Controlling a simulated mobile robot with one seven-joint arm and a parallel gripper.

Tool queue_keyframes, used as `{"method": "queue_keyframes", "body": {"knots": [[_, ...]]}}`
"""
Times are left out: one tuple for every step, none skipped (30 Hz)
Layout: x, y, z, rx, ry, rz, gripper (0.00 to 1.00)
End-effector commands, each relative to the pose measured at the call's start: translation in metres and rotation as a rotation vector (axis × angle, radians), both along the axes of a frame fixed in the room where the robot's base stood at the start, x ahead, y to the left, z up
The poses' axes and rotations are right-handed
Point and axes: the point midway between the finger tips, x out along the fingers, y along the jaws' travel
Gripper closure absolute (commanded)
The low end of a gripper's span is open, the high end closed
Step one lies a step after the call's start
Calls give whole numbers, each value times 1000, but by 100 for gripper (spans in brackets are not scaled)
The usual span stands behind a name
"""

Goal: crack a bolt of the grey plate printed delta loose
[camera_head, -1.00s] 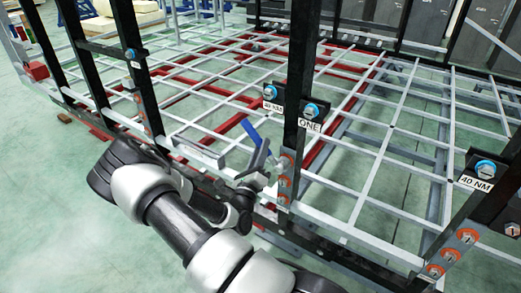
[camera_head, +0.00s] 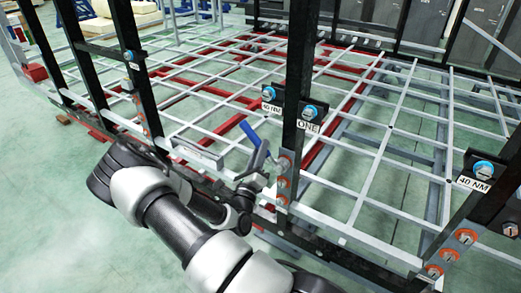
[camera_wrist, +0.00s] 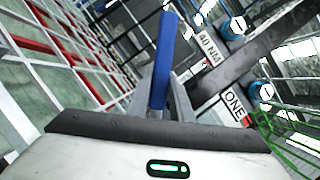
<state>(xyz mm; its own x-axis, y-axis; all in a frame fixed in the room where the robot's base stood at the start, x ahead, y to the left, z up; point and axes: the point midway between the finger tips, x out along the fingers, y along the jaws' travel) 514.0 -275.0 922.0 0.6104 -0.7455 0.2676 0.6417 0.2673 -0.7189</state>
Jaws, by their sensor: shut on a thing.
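My gripper (camera_head: 257,163) is shut on a blue-handled tool (camera_head: 249,131), just left of the middle black post. In the wrist view the blue handle (camera_wrist: 163,60) rises from between the grey fingers (camera_wrist: 165,100); the tool's working end is hidden. A grey plate with orange-ringed bolts (camera_head: 284,180) sits low on the middle post, close to the right of my gripper. Another such plate (camera_head: 452,250) is at the right, and one (camera_head: 143,112) is on a post at the left. I cannot read the word delta on any of them.
Black brackets with blue bolts carry labels: "40 NM" (camera_head: 271,107) and "ONE" (camera_head: 308,127) on the middle post, "40 NM" (camera_head: 473,184) at the right. The black posts and the grey grid (camera_head: 390,150) of the chassis lie around my arm. Green floor is open at the lower left.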

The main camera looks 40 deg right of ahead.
Motion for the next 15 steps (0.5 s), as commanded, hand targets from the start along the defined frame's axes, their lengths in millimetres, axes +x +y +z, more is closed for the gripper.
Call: {"method": "queue_keyframes", "body": {"knots": [[1, 0, 2, -10, 16, 1, 100], [2, 1, 1, -14, 28, 1, 100], [3, 1, 0, -20, 42, 1, 100], [3, 1, -1, -25, 53, 0, 100], [4, 2, -1, -30, 64, 1, 100], [5, 2, -2, -35, 78, 2, 100], [6, 2, -3, -40, 88, 1, 100], [6, 3, -4, -44, 97, 1, 100], [7, 3, -5, -48, 107, 1, 100], [7, 3, -6, -50, 114, 2, 100], [7, 3, -6, -52, 119, 1, 100], [8, 3, -7, -54, 124, 1, 100], [8, 3, -7, -55, 125, 0, 100], [8, 3, -8, -56, 127, 0, 100], [8, 3, -8, -56, 127, 0, 100]]}}
